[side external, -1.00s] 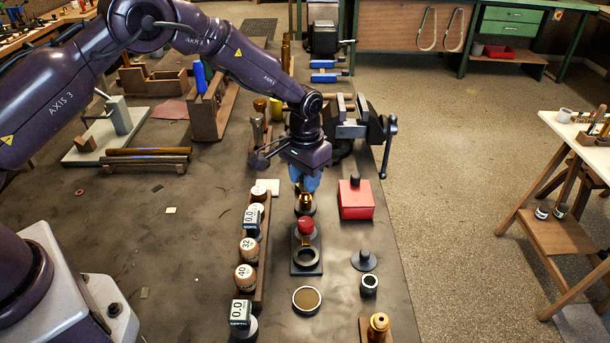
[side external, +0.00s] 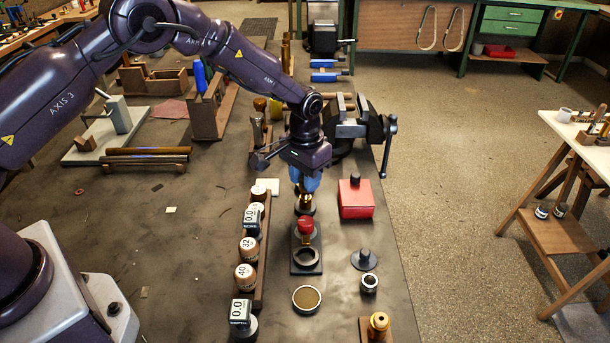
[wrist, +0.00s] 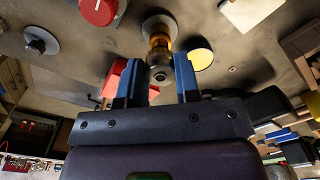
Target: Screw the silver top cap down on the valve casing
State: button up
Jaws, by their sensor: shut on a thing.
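The brass valve casing (side external: 305,204) stands upright on a round base directly below my gripper (side external: 305,184). In the wrist view the casing (wrist: 160,45) shows amber and brass beyond the fingertips. My gripper (wrist: 158,78) has two blue fingers closed on a small silver piece, the top cap (wrist: 159,76), at the casing's upper end. The fingers hide most of the cap in the side view. I cannot tell how far the cap sits down on the casing or whether its threads have caught.
A red-topped piece (side external: 305,226) on a dark fixture stands just in front of the casing. A red box (side external: 356,199) is to the right, and a wooden rack (side external: 263,245) with labelled drums and counters is to the left. A vise (side external: 362,130) stands behind.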

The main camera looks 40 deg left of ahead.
jog(key=shift+f, duration=1.1)
jog(key=o, duration=0.4)
jog(key=shift+c, duration=0.2)
jog(key=c, duration=0.4)
jog(key=shift+o, duration=0.2)
jog(key=m, duration=0.4)
jog(key=m, duration=0.3)
jog(key=shift+m, duration=0.5)
